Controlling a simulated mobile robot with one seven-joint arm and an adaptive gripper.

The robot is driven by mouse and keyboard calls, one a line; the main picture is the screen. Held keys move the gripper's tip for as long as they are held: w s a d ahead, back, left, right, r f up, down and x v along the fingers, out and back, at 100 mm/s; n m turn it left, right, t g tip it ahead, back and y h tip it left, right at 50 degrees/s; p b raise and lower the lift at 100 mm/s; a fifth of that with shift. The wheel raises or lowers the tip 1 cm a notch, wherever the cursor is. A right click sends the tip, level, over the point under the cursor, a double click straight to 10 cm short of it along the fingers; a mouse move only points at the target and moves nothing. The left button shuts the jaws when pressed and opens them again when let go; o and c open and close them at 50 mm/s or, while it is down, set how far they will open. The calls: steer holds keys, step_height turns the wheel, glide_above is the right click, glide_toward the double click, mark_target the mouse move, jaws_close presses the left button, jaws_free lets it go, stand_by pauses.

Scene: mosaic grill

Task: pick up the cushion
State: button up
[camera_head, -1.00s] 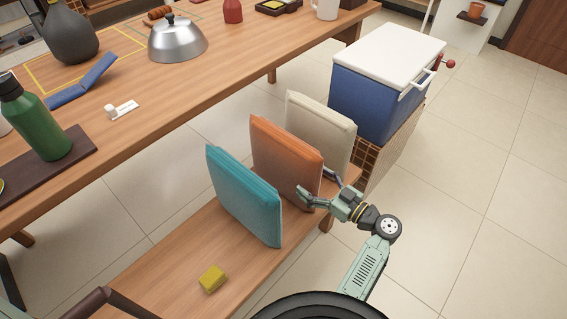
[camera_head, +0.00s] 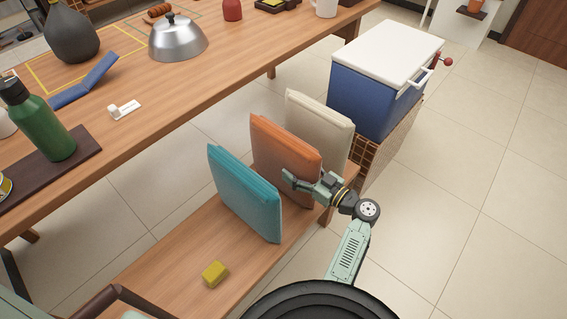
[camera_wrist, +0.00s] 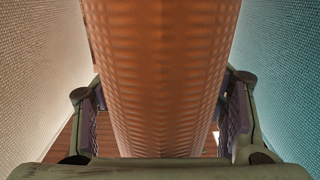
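Three cushions stand upright in a row on a wooden bench: a teal one (camera_head: 245,195), an orange one (camera_head: 285,150) and a cream one (camera_head: 318,125). My gripper (camera_head: 305,182) is at the near right edge of the orange cushion, with one finger in the gap beside the teal one. In the wrist view the orange cushion (camera_wrist: 162,70) runs between my two open fingers, with small gaps on both sides. The cream cushion (camera_wrist: 40,70) is at left there and the teal one (camera_wrist: 280,70) at right.
A yellow block (camera_head: 215,274) lies on the bench (camera_head: 170,270). A blue cooler with a white lid (camera_head: 385,55) stands behind the cushions. Tiled floor is clear at right.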

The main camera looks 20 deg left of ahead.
steer(key=c, duration=0.9)
steer(key=shift+c, duration=0.2)
steer(key=shift+r, duration=0.1)
